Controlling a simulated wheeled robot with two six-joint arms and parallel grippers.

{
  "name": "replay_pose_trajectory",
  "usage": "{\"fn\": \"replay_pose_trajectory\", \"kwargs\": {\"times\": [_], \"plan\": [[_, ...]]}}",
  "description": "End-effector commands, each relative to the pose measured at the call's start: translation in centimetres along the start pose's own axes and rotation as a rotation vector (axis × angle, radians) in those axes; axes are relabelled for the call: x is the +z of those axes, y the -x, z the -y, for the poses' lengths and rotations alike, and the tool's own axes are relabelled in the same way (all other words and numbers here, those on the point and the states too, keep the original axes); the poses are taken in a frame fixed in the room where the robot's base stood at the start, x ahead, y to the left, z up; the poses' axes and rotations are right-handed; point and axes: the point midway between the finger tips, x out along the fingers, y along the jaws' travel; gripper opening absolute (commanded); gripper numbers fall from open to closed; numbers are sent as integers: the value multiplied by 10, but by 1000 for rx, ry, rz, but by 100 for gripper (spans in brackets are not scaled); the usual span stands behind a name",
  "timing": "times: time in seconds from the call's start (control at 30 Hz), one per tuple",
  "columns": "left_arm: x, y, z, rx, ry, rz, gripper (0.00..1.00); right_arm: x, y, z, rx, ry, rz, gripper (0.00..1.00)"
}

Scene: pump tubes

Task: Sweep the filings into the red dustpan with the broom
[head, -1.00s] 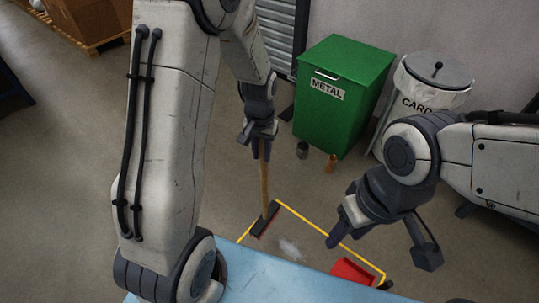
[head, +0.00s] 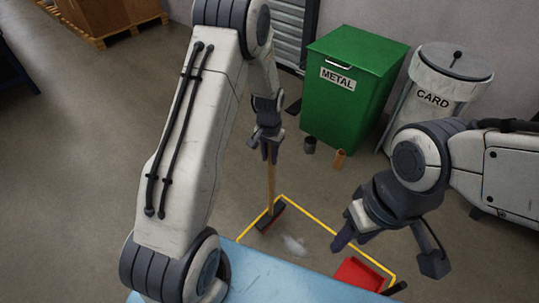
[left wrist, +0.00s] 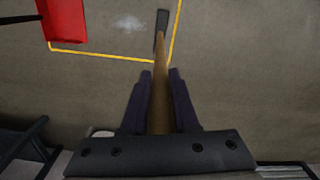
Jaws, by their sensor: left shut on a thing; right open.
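The broom (head: 271,190) has a wooden handle and a dark head that rests on the floor at the left side of the yellow-marked area. My left gripper (head: 268,148) is shut on the handle, high above the head. In the left wrist view the handle (left wrist: 160,75) runs between the two fingers (left wrist: 160,88). The pale filings (head: 293,245) lie on the floor just right of the broom head. The red dustpan (head: 358,274) lies further right, partly behind the blue surface; it also shows in the left wrist view (left wrist: 62,20). My right gripper (head: 388,252) is open and empty above the dustpan.
Yellow tape (head: 318,220) borders the floor area. A green METAL bin (head: 345,105) and a white CARD bin (head: 428,85) stand behind it. A blue surface (head: 265,275) fills the front.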

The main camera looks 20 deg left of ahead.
Motion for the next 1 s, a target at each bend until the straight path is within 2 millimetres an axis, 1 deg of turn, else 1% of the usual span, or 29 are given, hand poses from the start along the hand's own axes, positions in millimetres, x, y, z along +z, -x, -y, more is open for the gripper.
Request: {"fn": "replay_pose_trajectory", "kwargs": {"times": [0.03,0.1,0.37,0.47,0.57,0.67,0.8,0.9,1.0], "plan": [[-1,-6,0,0,0,-3,0,0,-7,0,0,0,0,50],[-1,-7,0,0,0,-3,0,0,-7,0,0,0,0,50],[-1,-4,0,0,1,-3,0,0,-5,0,0,0,0,50],[2,2,-2,-1,5,-4,0,0,-5,0,0,0,0,50],[9,16,-6,-1,20,-6,0,0,-5,0,0,0,0,50],[20,35,-11,-1,41,-8,0,0,-5,0,0,0,0,50],[41,62,-20,-1,74,-6,0,0,-5,0,0,0,0,50],[55,76,-25,-1,95,-5,0,0,-5,0,0,0,0,50],[64,84,-28,-1,108,-4,0,0,-6,0,0,0,0,50]]}}
